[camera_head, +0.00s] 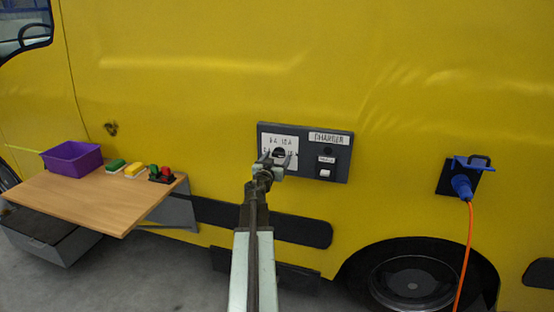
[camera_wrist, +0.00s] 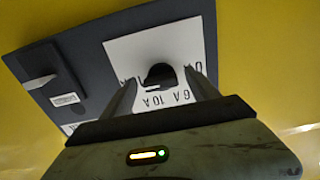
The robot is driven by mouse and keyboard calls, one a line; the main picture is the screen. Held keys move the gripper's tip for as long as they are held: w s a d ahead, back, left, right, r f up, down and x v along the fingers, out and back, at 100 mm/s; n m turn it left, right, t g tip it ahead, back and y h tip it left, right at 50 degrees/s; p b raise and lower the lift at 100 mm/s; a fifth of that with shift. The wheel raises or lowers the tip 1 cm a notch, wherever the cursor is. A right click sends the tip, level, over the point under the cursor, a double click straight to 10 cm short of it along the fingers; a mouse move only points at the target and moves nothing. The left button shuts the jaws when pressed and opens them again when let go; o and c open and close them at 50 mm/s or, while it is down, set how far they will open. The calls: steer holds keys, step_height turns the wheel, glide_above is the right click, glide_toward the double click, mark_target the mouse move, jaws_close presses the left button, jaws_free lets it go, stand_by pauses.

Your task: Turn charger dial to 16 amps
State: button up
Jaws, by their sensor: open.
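The charger panel (camera_head: 340,168) is a dark plate on the yellow van side, with a white dial label and a "CHARGER" label (camera_head: 330,138). The dial (camera_head: 280,152) is a small black knob on the white label, partly hidden by my gripper (camera_head: 275,160) in the head view. In the wrist view the dial (camera_wrist: 160,74) shows between the two open fingers of my gripper (camera_wrist: 160,84), one finger on each side. Whether they touch it I cannot tell. "6A 10A" reads on the label, upside down in the wrist view; the dial's setting is unclear.
A white rocker switch (camera_head: 325,173) sits on the panel's right part. At left, a wooden shelf (camera_head: 95,205) holds a purple bin (camera_head: 72,157) and several small coloured items. A blue plug (camera_head: 461,186) with an orange cable is at right. The van side around the panel is clear.

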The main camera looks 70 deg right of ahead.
steer(key=a, duration=0.7)
steer(key=shift+s, duration=0.2)
steer(key=shift+a, duration=0.1)
